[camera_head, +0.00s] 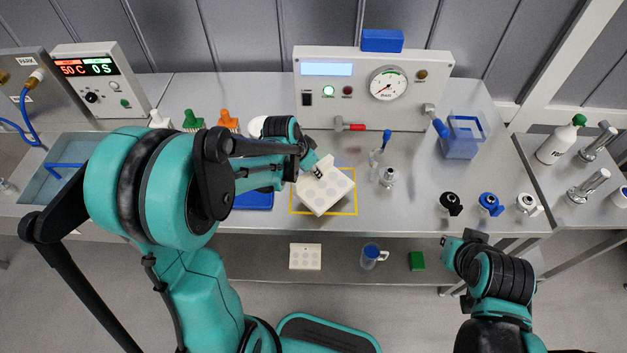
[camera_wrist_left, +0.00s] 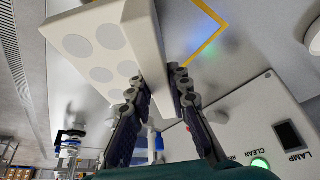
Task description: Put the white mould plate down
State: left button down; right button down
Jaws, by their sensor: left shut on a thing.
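The white mould plate (camera_head: 330,188), with rows of grey round spots, is held turned at an angle over the yellow square outline (camera_head: 355,196) on the steel bench. My left gripper (camera_head: 316,170) is shut on the plate near its upper left edge. In the left wrist view the plate (camera_wrist_left: 85,62) sits between the fingers (camera_wrist_left: 160,85), with part of the yellow outline (camera_wrist_left: 207,42) behind it. The plate looks tilted. I cannot tell whether its lower edge touches the bench. My right arm is at the lower right; its fingers do not show.
A gauge machine (camera_head: 330,105) stands behind the outline. A blue tray (camera_head: 253,201) lies to its left, partly behind my arm. A small metal fitting (camera_head: 388,177) stands to its right. Another white spotted plate (camera_head: 305,257) is on the lower shelf.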

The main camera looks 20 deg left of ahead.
aim_at(313, 179)
pick_arm(q)
notch_tip(313, 179, down, 4)
jog(key=shift+f+b, duration=0.1)
jog(key=shift+b, duration=0.7)
jog(key=c, duration=1.4)
grip_release()
